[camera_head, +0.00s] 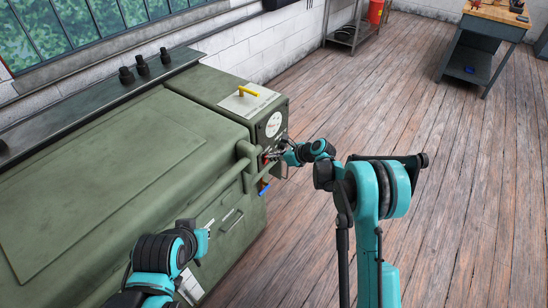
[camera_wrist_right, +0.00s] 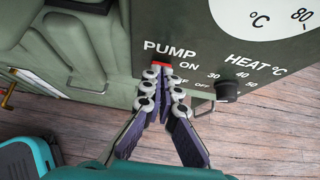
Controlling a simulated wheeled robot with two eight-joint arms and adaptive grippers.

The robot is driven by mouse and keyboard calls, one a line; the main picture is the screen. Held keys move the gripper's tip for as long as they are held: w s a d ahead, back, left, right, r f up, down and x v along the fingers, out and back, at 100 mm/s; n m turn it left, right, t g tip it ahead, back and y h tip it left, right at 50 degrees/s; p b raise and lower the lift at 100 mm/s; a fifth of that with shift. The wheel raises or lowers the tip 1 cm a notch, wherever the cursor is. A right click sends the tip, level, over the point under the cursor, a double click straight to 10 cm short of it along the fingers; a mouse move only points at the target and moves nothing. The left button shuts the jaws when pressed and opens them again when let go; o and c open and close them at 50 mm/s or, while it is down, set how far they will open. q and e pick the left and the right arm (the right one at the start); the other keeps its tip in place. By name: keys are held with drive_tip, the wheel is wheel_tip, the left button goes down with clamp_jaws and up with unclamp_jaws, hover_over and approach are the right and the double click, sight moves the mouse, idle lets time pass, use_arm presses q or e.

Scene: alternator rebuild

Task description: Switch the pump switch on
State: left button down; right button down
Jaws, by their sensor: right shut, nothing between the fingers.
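The pump switch (camera_wrist_right: 159,61) shows in the right wrist view as a small red patch under the word PUMP, beside the ON label. It is on the panel (camera_wrist_right: 205,62) of the green machine (camera_head: 120,160). My right gripper (camera_wrist_right: 160,75) is shut and empty. Its fingertips are right at the switch and cover its lower part; I cannot tell whether they touch it or which way it is set. In the head view my right gripper (camera_head: 272,156) is at the machine's panel. My left gripper (camera_head: 201,241) is by the machine's front; its fingers cannot be made out.
A heat knob (camera_wrist_right: 228,91) sits right of the switch, below a white dial (camera_wrist_right: 265,15). A green pipe (camera_head: 246,160) runs close to my right gripper.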

drive_tip(key=shift+a+r, duration=0.1)
drive_tip(key=shift+r, duration=0.05)
drive_tip(key=g+h+p, duration=0.1)
drive_tip(key=h+p, duration=0.1)
drive_tip(key=shift+w+a+r+g+p, duration=0.3)
drive_tip(key=shift+w+a+g, duration=0.1)
drive_tip(key=shift+r, duration=0.15)
drive_tip(key=shift+r+p, duration=0.4)
drive_tip(key=shift+r, duration=0.3)
